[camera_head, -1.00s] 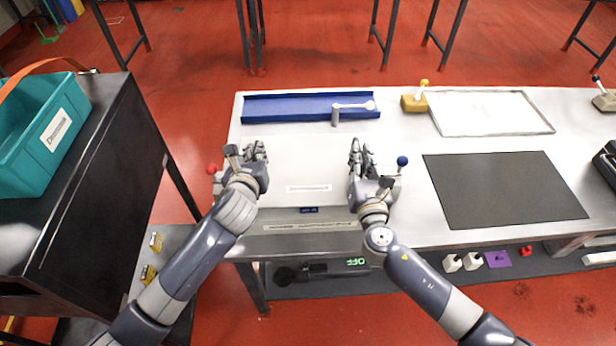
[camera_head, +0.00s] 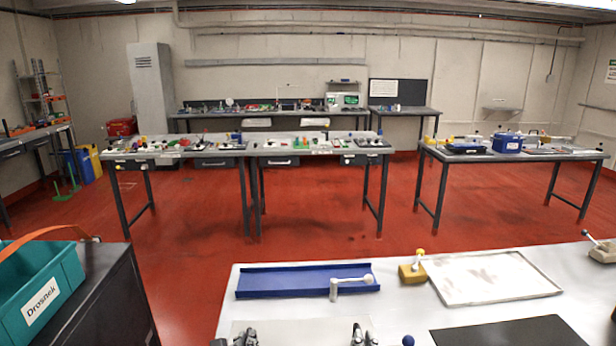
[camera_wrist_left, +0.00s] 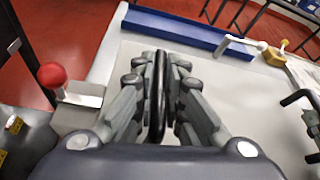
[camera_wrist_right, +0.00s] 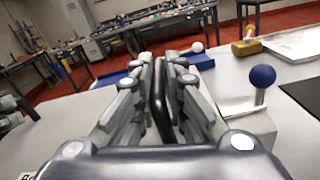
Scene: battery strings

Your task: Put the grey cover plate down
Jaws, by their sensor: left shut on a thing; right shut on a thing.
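The grey cover plate (camera_head: 300,330) is a pale flat plate at the near edge of the head view, where only its far part shows. My left gripper (camera_head: 246,338) and my right gripper (camera_head: 363,335) are at its left and right sides, just their tips in the head view. In the left wrist view, the left fingers (camera_wrist_left: 160,75) are shut on an upright black handle of the plate. In the right wrist view, the right fingers (camera_wrist_right: 162,80) are shut on a similar black handle. I cannot tell whether the plate touches what is beneath it.
A blue tray (camera_head: 270,283) with a pale-knobbed lever (camera_head: 350,284) lies behind the plate. A yellow block (camera_head: 411,273), a white-framed panel (camera_head: 495,277) and a black mat (camera_head: 510,333) are to the right. A red knob (camera_wrist_left: 52,75) and a blue knob (camera_wrist_right: 262,75) flank the plate.

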